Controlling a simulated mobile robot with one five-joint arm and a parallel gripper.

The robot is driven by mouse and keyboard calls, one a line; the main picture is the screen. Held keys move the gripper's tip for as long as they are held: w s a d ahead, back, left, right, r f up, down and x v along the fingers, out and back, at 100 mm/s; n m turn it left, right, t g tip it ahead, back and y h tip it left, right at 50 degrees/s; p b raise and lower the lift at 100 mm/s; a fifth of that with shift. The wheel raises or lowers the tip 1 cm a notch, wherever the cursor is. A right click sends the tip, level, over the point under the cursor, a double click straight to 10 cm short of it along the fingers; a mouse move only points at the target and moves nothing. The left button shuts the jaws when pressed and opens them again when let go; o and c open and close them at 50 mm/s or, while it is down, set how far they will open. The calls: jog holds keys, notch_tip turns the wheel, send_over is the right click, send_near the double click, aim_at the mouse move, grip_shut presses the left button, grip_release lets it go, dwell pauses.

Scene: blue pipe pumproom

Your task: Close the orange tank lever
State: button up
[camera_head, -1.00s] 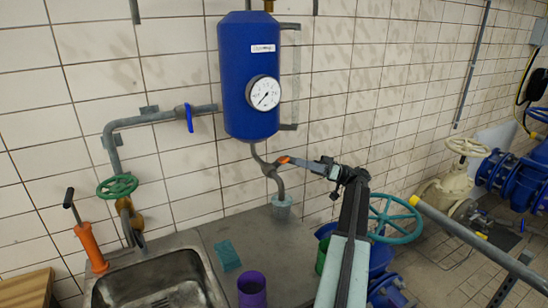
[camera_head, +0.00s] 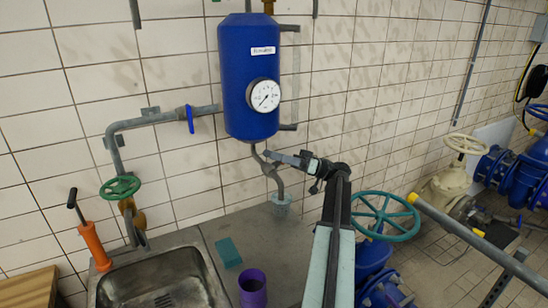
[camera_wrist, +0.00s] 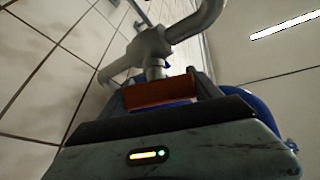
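The orange tank lever (camera_wrist: 160,92) shows in the wrist view as a short orange-brown bar under a grey pipe joint. In the head view it is hidden behind my gripper (camera_head: 272,155). The lever belongs to the pipe below the blue tank (camera_head: 248,75). In the wrist view my gripper (camera_wrist: 160,100) is right at the lever, with a dark finger on each side of it. The fingers stand apart with the lever between them; I cannot tell whether they press on it.
A grey bent pipe (camera_head: 280,186) runs down from the tank into a cup-like fitting (camera_head: 281,205) on the counter. A teal handwheel (camera_head: 386,216) stands right of my arm. The wall is close behind.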

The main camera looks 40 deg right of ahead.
jog(key=shift+m+h, duration=0.3)
jog(key=m+t+h+p, duration=0.1)
jog(key=m+h, duration=0.1)
jog(key=m+h+p, duration=0.2)
jog(key=m, duration=0.1)
jog(key=w+m+t+h+p, duration=0.1)
jog(key=m+h, duration=0.1)
jog(key=shift+d+f+m+t+p, duration=0.25)
jog(key=shift+d+m+t+p, duration=0.05)
jog(key=shift+d+p, duration=0.1)
jog(key=o, duration=1.4)
jog(key=shift+f, duration=0.15)
